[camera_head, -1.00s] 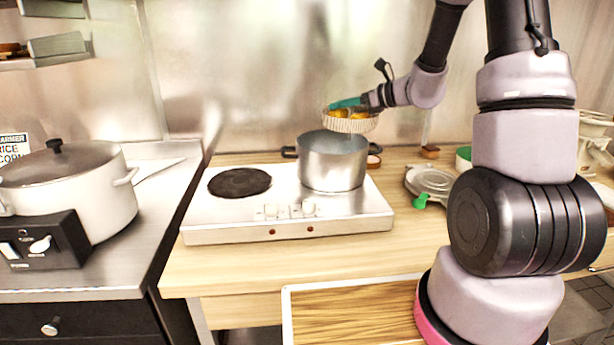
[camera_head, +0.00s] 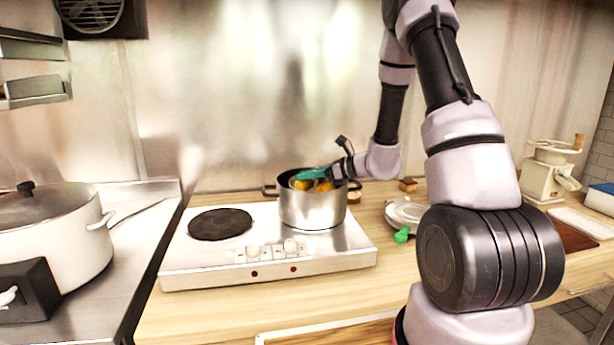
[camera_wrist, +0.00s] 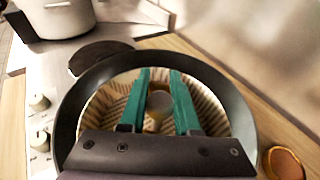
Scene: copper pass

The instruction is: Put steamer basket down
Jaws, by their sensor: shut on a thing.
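The steamer basket (camera_wrist: 208,105), round with pale striped sides, sits within the rim of the steel pot (camera_head: 312,209) on the right side of the hot plate. In the wrist view the dark pot rim (camera_wrist: 72,108) circles it. Orange pieces (camera_head: 322,187) show in the basket in the head view. My gripper (camera_head: 312,174), with green fingers, is shut on the basket and reaches down into the pot mouth; the fingers also show in the wrist view (camera_wrist: 159,74). The pot wall hides the basket's underside, so I cannot tell whether it touches the pot's bottom.
The white hot plate (camera_head: 265,262) has a bare dark burner (camera_head: 220,224) left of the pot. A large lidded cooker (camera_head: 50,235) stands on the left counter. A metal lid (camera_head: 403,214) and a green item (camera_head: 402,235) lie right of the hot plate.

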